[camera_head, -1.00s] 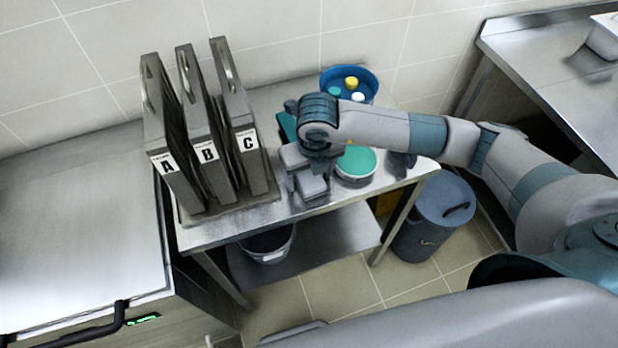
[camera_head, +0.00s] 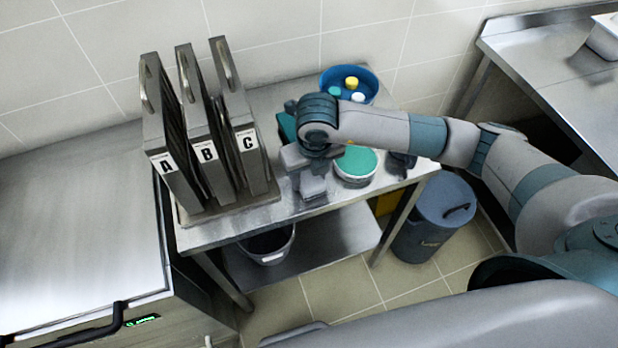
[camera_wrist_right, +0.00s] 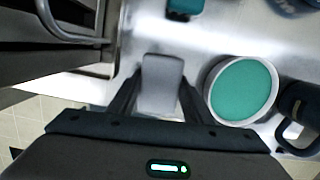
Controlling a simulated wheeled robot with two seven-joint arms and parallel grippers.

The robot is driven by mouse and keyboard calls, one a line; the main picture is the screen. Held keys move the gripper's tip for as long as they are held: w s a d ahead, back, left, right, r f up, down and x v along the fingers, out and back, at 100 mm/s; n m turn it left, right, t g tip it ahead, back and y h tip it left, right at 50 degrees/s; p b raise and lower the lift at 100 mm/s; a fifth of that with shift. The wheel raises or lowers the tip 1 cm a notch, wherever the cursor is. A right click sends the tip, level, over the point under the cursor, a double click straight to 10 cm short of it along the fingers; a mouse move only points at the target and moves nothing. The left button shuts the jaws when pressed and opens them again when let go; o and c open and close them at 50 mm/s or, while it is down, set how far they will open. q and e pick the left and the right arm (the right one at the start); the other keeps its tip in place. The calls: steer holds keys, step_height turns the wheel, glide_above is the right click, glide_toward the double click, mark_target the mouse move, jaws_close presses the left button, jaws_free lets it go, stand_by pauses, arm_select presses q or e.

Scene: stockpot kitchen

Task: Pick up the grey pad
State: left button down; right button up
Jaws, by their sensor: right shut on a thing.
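The grey pad (camera_wrist_right: 161,84) lies between the two fingers of my right gripper (camera_wrist_right: 158,100) in the right wrist view. The fingers are shut on its sides. In the head view the pad (camera_head: 312,187) shows just below my right gripper (camera_head: 307,168), over the front part of the small steel table. I cannot tell whether the pad touches the table top. My left gripper is not in view.
Upright grey holders marked A, B and C (camera_head: 206,155) stand left of the gripper. A white tub with green contents (camera_head: 357,160) stands close right. A blue basin (camera_head: 362,78) is behind. A lidded grey bin (camera_head: 432,222) stands on the floor.

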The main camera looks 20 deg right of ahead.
mark_target(308, 176)
steer(key=shift+r, duration=0.1)
steer(key=shift+r+p, duration=0.1)
steer(key=shift+p, duration=0.25)
steer(key=shift+r+b, duration=0.2)
steer(key=shift+b, duration=0.2)
steer(key=r, duration=0.1)
steer(key=r+b, duration=0.2)
steer(key=shift+s+r, duration=0.3)
steer(key=s+r+p, duration=0.3)
steer(key=s+r, duration=0.4)
steer(key=s, duration=0.4)
steer(key=shift+p, duration=0.4)
steer(key=shift+d+f, duration=0.1)
